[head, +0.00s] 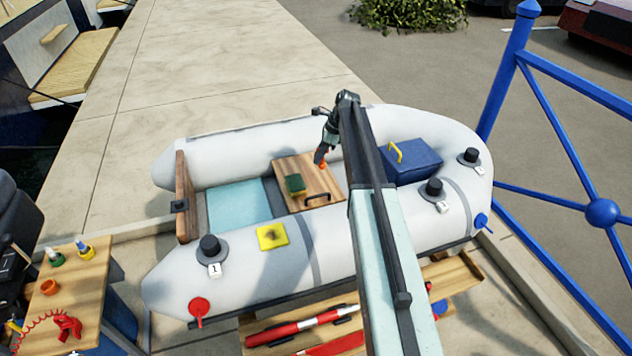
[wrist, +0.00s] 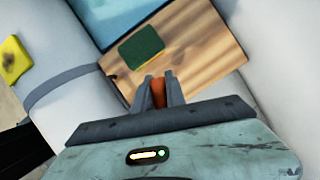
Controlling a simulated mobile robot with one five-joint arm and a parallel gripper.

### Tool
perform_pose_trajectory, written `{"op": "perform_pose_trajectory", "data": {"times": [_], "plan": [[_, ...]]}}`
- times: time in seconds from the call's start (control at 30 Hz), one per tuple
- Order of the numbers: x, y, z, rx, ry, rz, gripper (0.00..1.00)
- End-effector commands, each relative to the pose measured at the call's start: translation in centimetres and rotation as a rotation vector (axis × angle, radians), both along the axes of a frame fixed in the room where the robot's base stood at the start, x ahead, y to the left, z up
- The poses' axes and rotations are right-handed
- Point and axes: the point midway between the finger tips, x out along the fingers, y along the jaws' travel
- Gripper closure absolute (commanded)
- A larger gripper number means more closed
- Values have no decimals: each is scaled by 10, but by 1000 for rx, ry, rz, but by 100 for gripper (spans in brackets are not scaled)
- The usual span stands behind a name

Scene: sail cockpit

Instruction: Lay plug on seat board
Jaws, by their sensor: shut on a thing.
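The seat board (head: 318,184) is a wooden plank across the grey inflatable boat, with a black handle at its near edge. It also fills the middle of the wrist view (wrist: 200,48). My gripper (head: 321,158) is over the far right part of the board. In the wrist view my gripper (wrist: 158,82) is shut on an orange plug (wrist: 158,92), which shows between the two fingers. The plug also shows as a small orange spot in the head view (head: 321,163). I cannot tell whether the plug touches the board; the fingers hide part of it.
A green sponge (head: 295,184) lies on the board, left of my gripper. A blue box (head: 412,163) with a yellow handle sits to the right in the boat. A yellow patch (head: 272,236) lies on the near tube. Bare board shows between sponge and gripper.

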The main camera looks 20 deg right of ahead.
Motion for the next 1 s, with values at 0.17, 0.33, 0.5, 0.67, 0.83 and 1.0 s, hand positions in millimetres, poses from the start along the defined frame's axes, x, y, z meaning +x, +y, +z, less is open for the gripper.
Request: {"op": "perform_pose_trajectory", "data": {"times": [0.17,0.33,0.5,0.67,0.83,1.0], "plan": [[0,0,-40,0,0,0,100],[0,0,-41,0,0,0,100],[0,0,-70,0,0,1,100],[0,0,-75,0,0,1,100],[0,1,-73,0,0,1,100],[0,1,-76,0,0,1,70]]}}
